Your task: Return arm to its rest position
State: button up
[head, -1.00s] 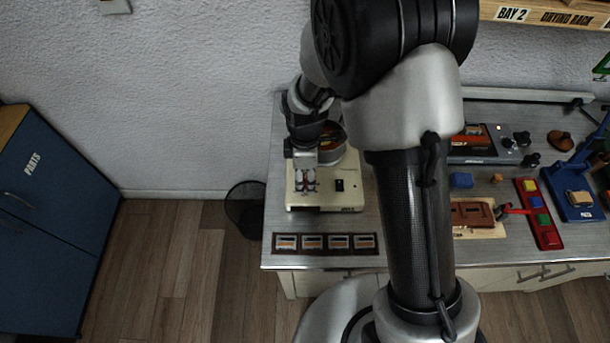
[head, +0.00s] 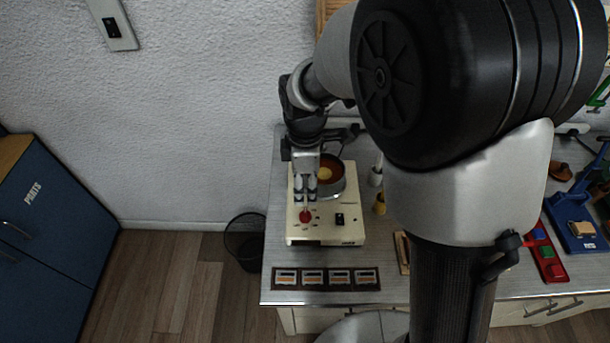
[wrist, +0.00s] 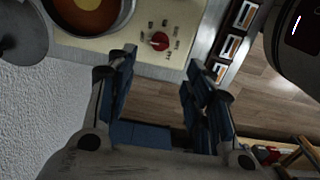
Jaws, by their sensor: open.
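My gripper (head: 306,190) is above the cream hot-plate unit at the left end of the bench. In the wrist view my gripper (wrist: 160,82) shows two fingers spread apart with nothing between them. The cream unit (head: 328,225) has a red knob (head: 305,216) and a black switch (head: 339,219) on its top. The red knob also shows in the wrist view (wrist: 159,41), just beyond the fingertips and apart from them. My arm is bent over the bench and hides much of its middle.
A pot (head: 333,187) with orange-brown contents sits on the unit. A strip of several framed cards (head: 326,278) lies along the front edge. A wire bin (head: 244,243) stands on the floor left of the bench. A blue cabinet (head: 55,235) is at far left. The floor between is clear.

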jog(key=s+d+r+m+t+b, duration=0.2)
jog(key=s+d+r+m+t, duration=0.1)
jog(key=s+d+r+m, duration=0.85)
jog(key=s+d+r+m+t, duration=0.1)
jog(key=s+r+m, duration=0.1)
jog(key=s+m, duration=0.4)
jog(key=shift+s+t, duration=0.3)
jog(key=shift+s, duration=0.8)
jog(key=shift+d+r, duration=0.1)
